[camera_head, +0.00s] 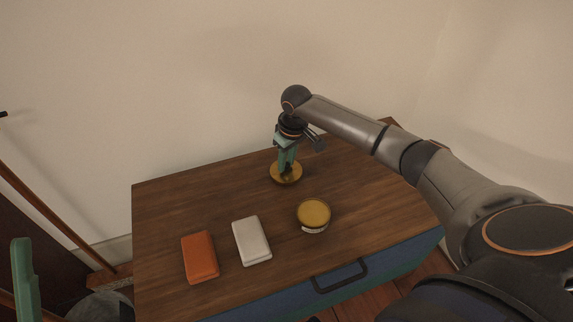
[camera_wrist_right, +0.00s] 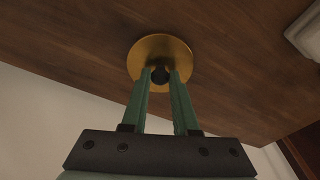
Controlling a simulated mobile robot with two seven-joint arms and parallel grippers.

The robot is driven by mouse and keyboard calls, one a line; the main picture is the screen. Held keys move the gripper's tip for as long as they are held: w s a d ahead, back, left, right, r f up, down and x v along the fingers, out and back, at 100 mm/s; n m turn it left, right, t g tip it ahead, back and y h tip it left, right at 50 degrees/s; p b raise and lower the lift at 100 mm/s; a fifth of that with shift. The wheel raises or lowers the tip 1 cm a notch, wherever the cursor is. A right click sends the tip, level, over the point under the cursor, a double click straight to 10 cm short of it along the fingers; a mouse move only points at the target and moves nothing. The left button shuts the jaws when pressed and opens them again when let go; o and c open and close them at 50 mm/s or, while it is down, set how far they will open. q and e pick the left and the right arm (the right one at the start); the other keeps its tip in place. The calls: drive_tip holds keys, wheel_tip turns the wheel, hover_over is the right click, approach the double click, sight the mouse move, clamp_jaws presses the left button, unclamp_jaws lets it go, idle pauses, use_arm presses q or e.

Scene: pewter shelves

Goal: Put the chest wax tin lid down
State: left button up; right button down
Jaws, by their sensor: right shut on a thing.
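The chest wax tin lid (camera_head: 286,179) is a round gold disc at the back middle of the wooden chest top. It also shows in the right wrist view (camera_wrist_right: 160,43), with a dark knob between my fingertips. My right gripper (camera_head: 286,170) points down and is shut on the lid's knob. The lid looks to be at or just above the wood; I cannot tell whether it touches. The wax tin (camera_head: 313,215), round with yellow wax showing and a pale label, stands in front and to the right of the lid. A green part at the left edge may be my left gripper; its fingertips are unclear.
An orange block (camera_head: 200,257) and a white block (camera_head: 252,241) lie on the chest top (camera_head: 160,213) at the front left. The chest has a blue front with a dark handle (camera_head: 340,275). Bare wood lies left of the lid. The wall stands close behind.

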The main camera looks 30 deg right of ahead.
sight(291, 174)
drive_tip(key=shift+f, duration=0.2)
drive_tip(key=c, duration=0.7)
unclamp_jaws()
use_arm(q)
drive_tip(key=shift+f, duration=0.1)
